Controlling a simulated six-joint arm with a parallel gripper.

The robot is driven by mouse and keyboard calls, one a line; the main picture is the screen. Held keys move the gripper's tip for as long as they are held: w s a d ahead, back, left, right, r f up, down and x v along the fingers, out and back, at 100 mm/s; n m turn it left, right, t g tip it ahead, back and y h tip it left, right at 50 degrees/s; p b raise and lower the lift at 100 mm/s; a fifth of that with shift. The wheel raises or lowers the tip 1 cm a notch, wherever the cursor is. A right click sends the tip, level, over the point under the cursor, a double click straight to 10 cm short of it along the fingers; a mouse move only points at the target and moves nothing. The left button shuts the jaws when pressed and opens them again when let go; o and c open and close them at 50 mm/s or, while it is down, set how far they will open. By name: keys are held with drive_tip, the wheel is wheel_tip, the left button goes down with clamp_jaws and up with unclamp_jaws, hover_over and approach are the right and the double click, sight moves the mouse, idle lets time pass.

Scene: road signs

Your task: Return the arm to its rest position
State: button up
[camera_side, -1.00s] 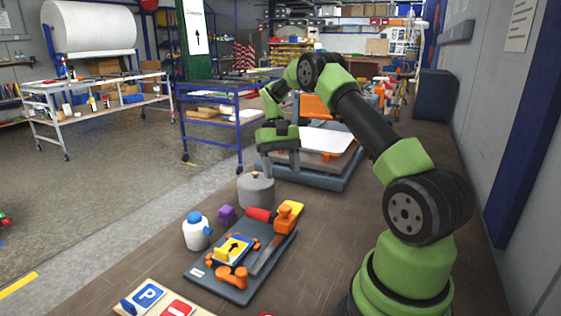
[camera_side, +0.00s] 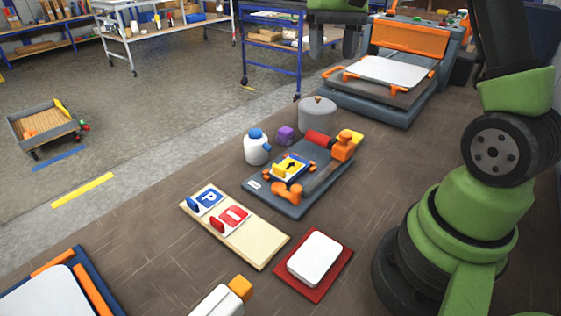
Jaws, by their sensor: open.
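My gripper (camera_side: 335,45) is at the top edge of the side view, pointing down, with its two dark fingers apart and nothing between them. It hangs in the air and appears behind and above the grey lidded pot (camera_side: 317,117). Most of my green and black arm above it is cut off by the top of the picture. My upper arm rises steeply from the base at the right.
A dark fixture board (camera_side: 295,208) holds a yellow arrow sign (camera_side: 291,168) and orange clamps. A pale rack (camera_side: 256,250) holds blue and red signs. A white pad on a red base (camera_side: 314,258), a white bottle (camera_side: 257,148) and an orange-framed press (camera_side: 405,60) stand nearby.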

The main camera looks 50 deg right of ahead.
drive_tip(key=s+a+r+n+t, duration=0.2)
drive_tip(key=s+a+r+t, duration=0.35)
drive_tip(key=a, duration=0.55)
drive_tip(key=s+a+n+t, duration=0.1)
drive_tip(key=s+a+t, duration=0.1)
drive_tip(key=s+a, duration=0.3)
drive_tip(key=s, duration=0.4)
drive_tip(key=shift+s+f+y, duration=0.3)
drive_tip(key=shift+s+f, duration=0.05)
drive_tip(key=shift+f, duration=0.05)
drive_tip(key=shift+t, duration=0.25)
